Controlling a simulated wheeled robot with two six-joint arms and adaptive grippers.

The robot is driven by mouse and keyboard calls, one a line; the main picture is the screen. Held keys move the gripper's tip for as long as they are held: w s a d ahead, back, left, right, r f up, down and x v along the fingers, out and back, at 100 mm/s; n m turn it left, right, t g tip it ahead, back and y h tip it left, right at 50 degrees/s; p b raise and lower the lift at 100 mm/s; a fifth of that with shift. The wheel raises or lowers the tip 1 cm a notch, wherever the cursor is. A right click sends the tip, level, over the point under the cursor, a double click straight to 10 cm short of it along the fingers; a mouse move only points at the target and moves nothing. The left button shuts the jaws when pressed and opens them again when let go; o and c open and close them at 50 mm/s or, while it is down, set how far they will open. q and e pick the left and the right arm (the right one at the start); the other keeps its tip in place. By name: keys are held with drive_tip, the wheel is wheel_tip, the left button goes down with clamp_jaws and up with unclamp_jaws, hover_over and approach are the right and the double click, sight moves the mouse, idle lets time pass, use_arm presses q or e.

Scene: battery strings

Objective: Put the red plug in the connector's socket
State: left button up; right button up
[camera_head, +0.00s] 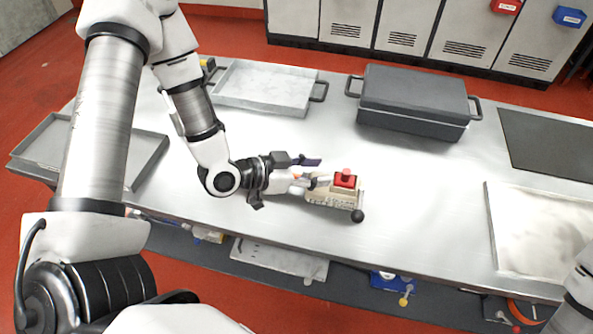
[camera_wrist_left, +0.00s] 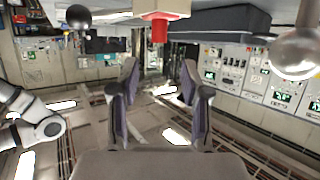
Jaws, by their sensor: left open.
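The red plug (camera_head: 346,176) shows as a small red knob on a wider red block at the right part of the beige connector (camera_head: 318,200), which lies on the steel table. How deep the plug sits, and the socket itself, I cannot see. In the left wrist view the red plug (camera_wrist_left: 159,30) points down from the pale connector (camera_wrist_left: 162,7), at the top of the picture. My left gripper (camera_head: 314,171) is open and empty, just left of the plug. In the wrist view its fingers (camera_wrist_left: 160,85) stand apart below the plug, not touching it. My right gripper is out of view.
A closed dark case (camera_head: 415,95) and a grey tray (camera_head: 222,99) stand behind. Another tray (camera_head: 148,160) is at left, a pale panel (camera_head: 489,230) at right. The table between connector and panel is clear.

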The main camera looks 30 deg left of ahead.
use_arm(q)
drive_tip(key=p+v, duration=0.2)
drive_tip(key=v, duration=0.3)
drive_tip(key=shift+s+a+r, duration=0.15)
drive_tip(key=shift+s, duration=0.15)
idle(0.9)
